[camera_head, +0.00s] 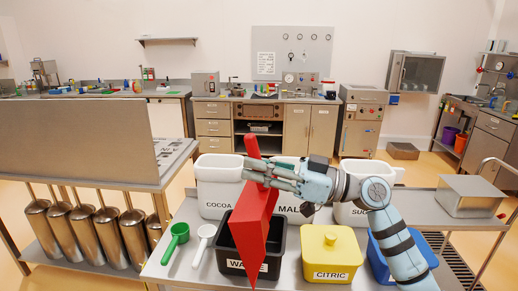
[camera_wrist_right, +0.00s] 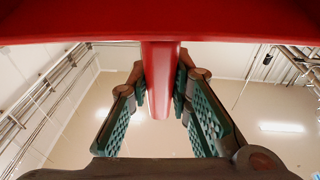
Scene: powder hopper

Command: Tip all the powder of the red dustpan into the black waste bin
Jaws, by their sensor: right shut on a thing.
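The red dustpan (camera_head: 255,222) is tilted steeply, with its handle (camera_head: 251,146) up and its pan hanging down over the black waste bin (camera_head: 284,256). My right gripper (camera_head: 262,172) is shut on the dustpan's handle. In the right wrist view the red handle (camera_wrist_right: 159,85) sits between the two green finger pads, and the pan's red edge (camera_wrist_right: 120,25) crosses the top. The pan hides part of the bin's opening and label. I cannot see any powder in the dustpan or the bin. My left gripper is not in view.
A yellow citric tub (camera_head: 331,262) and a blue container (camera_head: 380,264) are to the right of the bin. Green (camera_head: 175,240) and white (camera_head: 203,240) scoops lie to its left.

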